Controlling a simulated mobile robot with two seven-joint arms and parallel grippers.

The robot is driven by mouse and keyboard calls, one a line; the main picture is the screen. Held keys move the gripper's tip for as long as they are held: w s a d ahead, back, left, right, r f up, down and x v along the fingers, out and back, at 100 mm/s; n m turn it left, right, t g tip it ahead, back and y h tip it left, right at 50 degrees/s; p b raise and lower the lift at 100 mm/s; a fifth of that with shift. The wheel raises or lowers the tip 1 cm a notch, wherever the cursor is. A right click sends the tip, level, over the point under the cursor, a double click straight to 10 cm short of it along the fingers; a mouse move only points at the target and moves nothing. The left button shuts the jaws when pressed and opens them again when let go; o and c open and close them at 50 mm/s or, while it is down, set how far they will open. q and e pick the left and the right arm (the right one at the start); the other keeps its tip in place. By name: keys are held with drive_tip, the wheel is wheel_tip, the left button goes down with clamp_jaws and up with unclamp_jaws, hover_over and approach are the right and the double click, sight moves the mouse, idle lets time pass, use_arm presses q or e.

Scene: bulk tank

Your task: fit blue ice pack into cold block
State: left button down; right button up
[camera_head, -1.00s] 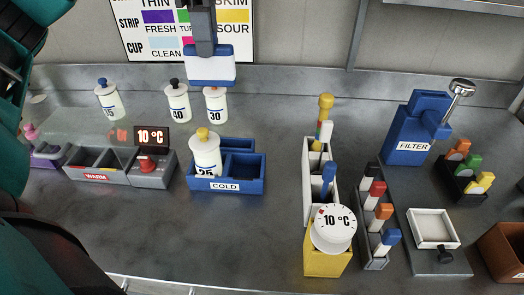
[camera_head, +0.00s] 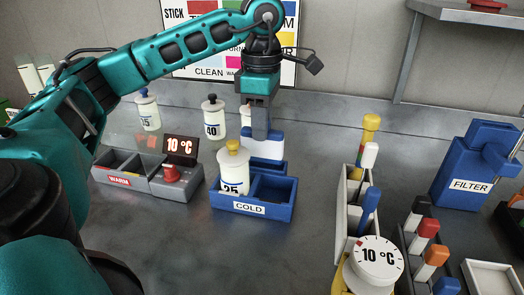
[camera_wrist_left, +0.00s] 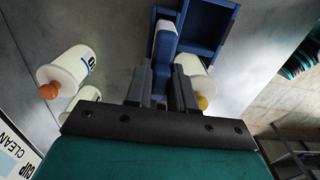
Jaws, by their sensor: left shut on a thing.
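My left gripper (camera_head: 261,132) is shut on the blue ice pack (camera_head: 264,148), a flat block with a blue top band and a white face. It holds the pack upright, just behind and above the back of the blue cold block (camera_head: 250,209). In the left wrist view the pack (camera_wrist_left: 163,45) sits between the fingers (camera_wrist_left: 162,90), beside the cold block's wall (camera_wrist_left: 210,49). Whether its lower edge is inside the rear slot or above it, I cannot tell. A white jar marked 25 (camera_head: 234,172) stands in the cold block's left compartment; the right one is empty. My right gripper is out of view.
Jar 40 (camera_head: 213,118) and another jar (camera_head: 148,110) stand behind. The grey warm block (camera_head: 178,187) with its 10 °C display is to the left. A white rack (camera_head: 341,215) and a round dial (camera_head: 375,262) stand to the right. The counter in front is clear.

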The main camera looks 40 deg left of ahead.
sight(262, 144)
use_arm(q)
wheel_tip(262, 144, down, 5)
drive_tip(key=shift+r+b, duration=0.1)
drive_tip(key=shift+b, duration=0.3)
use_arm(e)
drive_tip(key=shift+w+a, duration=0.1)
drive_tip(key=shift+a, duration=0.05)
use_arm(q)
drive_tip(key=c, duration=1)
unclamp_jaws()
drive_tip(key=shift+f, duration=0.2)
drive_tip(key=shift+o, duration=0.2)
